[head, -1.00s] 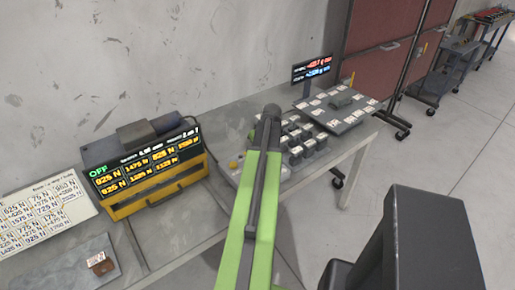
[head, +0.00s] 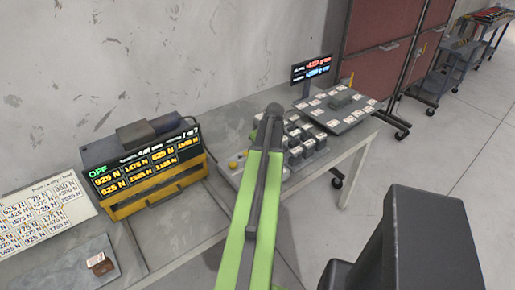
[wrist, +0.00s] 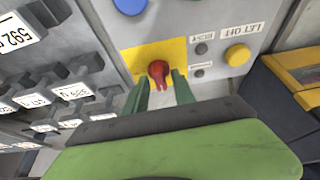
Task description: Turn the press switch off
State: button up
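The press switch, a red rotary knob (wrist: 158,70) on a yellow plate (wrist: 136,55), shows in the wrist view. My gripper (wrist: 160,79) is open, with one green finger on each side of the knob's lower part. A gap shows on both sides, and I cannot tell whether either finger touches it. In the head view my green arm covers the switch, and the fingers are hidden behind it. The press readout (head: 145,165) in its yellow-framed case shows green "OFF" at its upper left.
A blue button (wrist: 130,5) and a yellow button (wrist: 238,54) sit near the switch. Several labelled weights (wrist: 75,91) stand in a rack to the left. The head view shows the grey bench (head: 180,232), a small display (head: 311,69) and a labelled board (head: 337,108).

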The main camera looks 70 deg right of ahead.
jog(key=shift+o, duration=0.2)
jog(key=p+v, duration=1.6)
jog(key=v, duration=0.1)
jog(key=shift+s+r, duration=0.1)
jog(key=shift+r, duration=0.05)
